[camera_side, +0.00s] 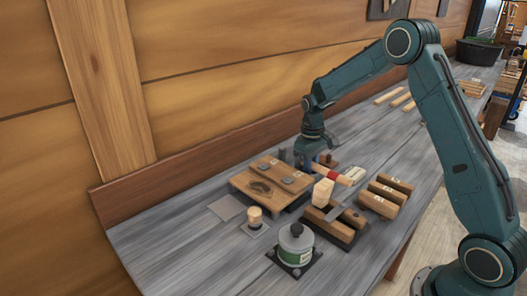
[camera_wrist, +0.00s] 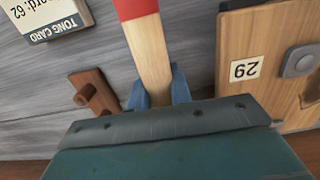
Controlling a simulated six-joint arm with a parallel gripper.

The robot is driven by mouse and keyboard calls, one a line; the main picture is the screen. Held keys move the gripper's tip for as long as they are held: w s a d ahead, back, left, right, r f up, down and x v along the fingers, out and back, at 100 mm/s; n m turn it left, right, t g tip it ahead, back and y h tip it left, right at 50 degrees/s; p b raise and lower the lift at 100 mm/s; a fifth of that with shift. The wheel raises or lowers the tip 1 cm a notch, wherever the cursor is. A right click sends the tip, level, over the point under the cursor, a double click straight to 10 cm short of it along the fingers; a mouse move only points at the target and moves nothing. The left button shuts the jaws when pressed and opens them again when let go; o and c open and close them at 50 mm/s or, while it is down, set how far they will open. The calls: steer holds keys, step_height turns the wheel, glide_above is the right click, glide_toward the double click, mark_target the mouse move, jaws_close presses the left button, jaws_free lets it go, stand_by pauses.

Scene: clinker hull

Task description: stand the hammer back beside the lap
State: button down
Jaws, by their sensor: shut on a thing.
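My gripper (camera_side: 308,161) is low over the far side of the bench, just right of the lap board. In the wrist view its blue fingers (camera_wrist: 159,92) are shut on the pale wooden handle of the hammer (camera_wrist: 150,58). A red band (camera_wrist: 135,8) crosses the handle at the top edge; the rest runs out of that view. In the side view the red part of the hammer (camera_side: 325,171) shows beside the gripper. The lap (camera_side: 261,189) is a wooden board with grey fittings. In the wrist view its label 29 side (camera_wrist: 262,92) is right of the fingers, apart from them.
A brown pegged block (camera_wrist: 96,92) lies left of the fingers. A tong card block (camera_wrist: 48,18) is at upper left. Bench at front left is clear.

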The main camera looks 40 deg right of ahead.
steer(key=shift+f, duration=0.2)
steer(key=c, duration=1.2)
jaws_free()
steer(key=shift+r, duration=4)
